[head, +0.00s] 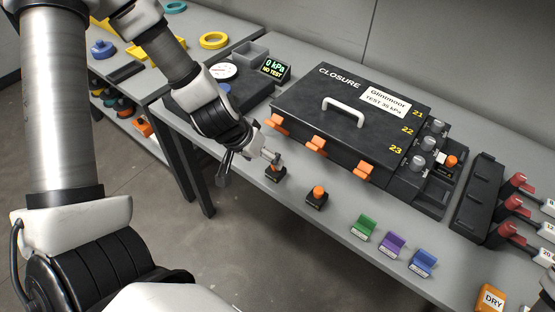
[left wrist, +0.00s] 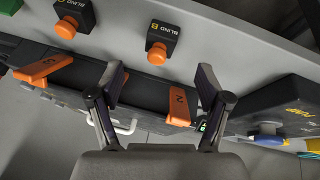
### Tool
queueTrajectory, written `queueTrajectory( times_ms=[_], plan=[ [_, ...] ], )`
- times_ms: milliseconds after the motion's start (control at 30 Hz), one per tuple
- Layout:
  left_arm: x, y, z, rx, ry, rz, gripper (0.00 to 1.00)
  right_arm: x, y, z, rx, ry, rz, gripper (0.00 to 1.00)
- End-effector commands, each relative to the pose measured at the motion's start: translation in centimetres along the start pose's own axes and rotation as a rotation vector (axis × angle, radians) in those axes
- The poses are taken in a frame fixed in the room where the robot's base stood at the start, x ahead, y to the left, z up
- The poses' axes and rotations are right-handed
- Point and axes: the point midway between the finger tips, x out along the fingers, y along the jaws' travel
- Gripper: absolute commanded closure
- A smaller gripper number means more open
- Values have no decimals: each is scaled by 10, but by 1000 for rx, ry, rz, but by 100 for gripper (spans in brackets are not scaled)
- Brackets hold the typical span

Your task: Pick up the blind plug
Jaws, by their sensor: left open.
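Two blind plugs with orange knobs on black blocks stand near the front edge of the bench. In the head view, one blind plug (head: 275,174) is partly covered by a finger of my left gripper (head: 248,168); the other blind plug (head: 317,194) stands to its right in the clear. In the left wrist view, one blind plug (left wrist: 160,40) is marked "BLIND B" and another (left wrist: 72,20) is cut by the top edge. My left gripper (left wrist: 162,88) is open, with nothing between its fingers. My right gripper is not in view.
The black closure case (head: 330,115) with orange latches lies behind the plugs. Green (head: 364,227), purple (head: 392,245) and blue (head: 422,262) blocks stand to the right. A gauge reads "0 kPa NO TEST" (head: 276,68). Red-handled tools (head: 512,205) sit at the far right.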

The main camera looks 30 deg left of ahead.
Motion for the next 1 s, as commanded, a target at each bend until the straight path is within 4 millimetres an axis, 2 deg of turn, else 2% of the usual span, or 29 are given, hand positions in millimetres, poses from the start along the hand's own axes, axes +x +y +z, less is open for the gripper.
queueTrajectory(
  times_ms=[33, 167, 400, 667, 733, 867, 1000],
  plan=[
    [15, -2, 3, 3, -1, -3, 23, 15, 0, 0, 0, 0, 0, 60],
    [30, -2, 1, 4, -2, -3, 23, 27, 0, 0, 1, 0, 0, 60],
    [71, -5, -4, 4, -3, -3, 23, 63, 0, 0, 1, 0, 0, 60],
    [71, -3, -7, 1, -3, -2, 23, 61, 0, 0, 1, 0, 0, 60],
    [71, -3, -7, 1, -4, -2, 40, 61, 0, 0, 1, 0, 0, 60],
    [71, -3, -7, 1, -4, -2, 86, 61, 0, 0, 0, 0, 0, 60],
    [71, -3, -6, 1, -5, -2, 88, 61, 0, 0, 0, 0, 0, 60]
  ],
)
